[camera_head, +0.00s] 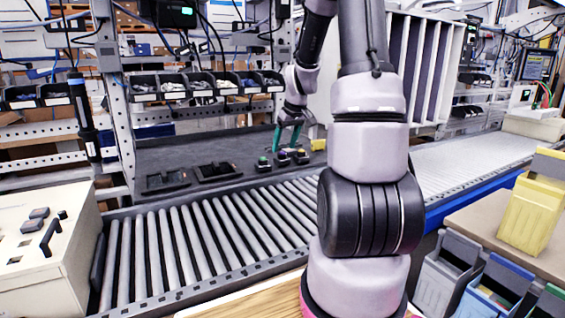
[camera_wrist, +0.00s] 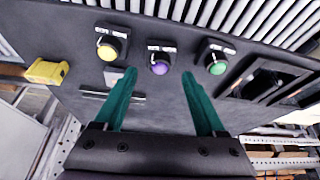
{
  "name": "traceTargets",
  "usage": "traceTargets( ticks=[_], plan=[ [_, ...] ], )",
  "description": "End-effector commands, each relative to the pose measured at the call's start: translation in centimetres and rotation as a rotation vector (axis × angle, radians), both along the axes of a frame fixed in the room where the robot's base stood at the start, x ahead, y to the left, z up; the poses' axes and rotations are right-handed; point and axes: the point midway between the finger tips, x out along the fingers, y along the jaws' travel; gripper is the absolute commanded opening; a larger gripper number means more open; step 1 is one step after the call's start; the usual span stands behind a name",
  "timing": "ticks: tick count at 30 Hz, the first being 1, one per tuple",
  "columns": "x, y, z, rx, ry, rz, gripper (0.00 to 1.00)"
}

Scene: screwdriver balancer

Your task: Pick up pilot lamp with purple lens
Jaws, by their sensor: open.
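The pilot lamp with the purple lens (camera_wrist: 159,67) stands on the dark bench surface, in the middle of three lamps in the wrist view. It also shows small in the head view (camera_head: 283,157). My gripper (camera_wrist: 158,78) is open, with its two green fingers spread to either side of the purple lamp's position in the picture. It holds nothing, and I cannot tell how far above the lamp the tips are. In the head view my gripper (camera_head: 288,141) hangs over the bench near the lamps.
A yellow-lens lamp (camera_wrist: 107,52) and a green-lens lamp (camera_wrist: 217,68) flank the purple one closely. A yellow block (camera_wrist: 46,72) lies at the left. Black trays (camera_head: 166,180) sit on the dark bench (camera_head: 225,150). A roller conveyor (camera_head: 200,240) runs in front.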

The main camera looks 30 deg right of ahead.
Motion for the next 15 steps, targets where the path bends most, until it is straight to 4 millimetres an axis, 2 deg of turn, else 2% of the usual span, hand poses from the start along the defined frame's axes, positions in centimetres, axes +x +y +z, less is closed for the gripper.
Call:
traceTargets(
  ticks=[9,15],
  plan=[
    [1.2,0.0,-4.1,0.002,0.003,0.0,0.72],
    [1.7,0.0,-4.9,0.0,0.0,-0.001,0.72]
  ],
)
